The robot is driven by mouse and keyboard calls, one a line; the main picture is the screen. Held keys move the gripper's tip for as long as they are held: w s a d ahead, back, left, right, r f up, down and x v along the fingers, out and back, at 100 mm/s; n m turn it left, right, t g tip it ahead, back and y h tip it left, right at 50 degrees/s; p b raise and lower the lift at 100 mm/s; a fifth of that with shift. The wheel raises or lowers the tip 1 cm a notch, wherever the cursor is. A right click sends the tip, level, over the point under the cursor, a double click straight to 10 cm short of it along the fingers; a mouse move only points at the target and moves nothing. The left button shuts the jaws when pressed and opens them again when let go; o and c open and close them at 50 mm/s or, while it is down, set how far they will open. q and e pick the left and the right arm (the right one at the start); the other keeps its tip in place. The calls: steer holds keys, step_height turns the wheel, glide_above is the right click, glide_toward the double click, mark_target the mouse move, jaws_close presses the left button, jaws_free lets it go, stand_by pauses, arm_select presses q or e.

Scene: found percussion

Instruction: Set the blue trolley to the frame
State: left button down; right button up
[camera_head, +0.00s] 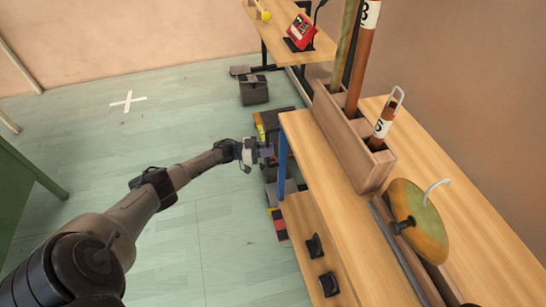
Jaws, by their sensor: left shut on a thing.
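The blue trolley shows as a blue upright post (282,163) under a long wooden top (310,150), with a lower wooden shelf (301,222). I cannot tell for sure which part is the frame; a table on black legs (269,51) stands beyond the far end of the trolley. My right gripper is not in view.
A wooden box (345,140) with upright tubes stands on the top, beside a round gong-like disc (418,221). Black pieces (329,284) lie on the lower shelf. A dark bin (254,90) stands on the floor. The green floor by a white cross (128,101) is clear.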

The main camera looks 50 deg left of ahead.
arm_select(q)
steer(key=shift+w+a+f, duration=0.1)
steer(key=shift+w+a, duration=0.05)
steer(key=shift+a, duration=0.3)
steer(key=c, duration=1.4)
jaws_free()
steer(key=shift+c, duration=0.2)
steer(key=o, duration=0.3)
steer(key=shift+w+a, duration=0.15)
steer(key=shift+a, duration=0.1)
steer(key=shift+o, duration=0.2)
steer(key=shift+d, duration=0.1)
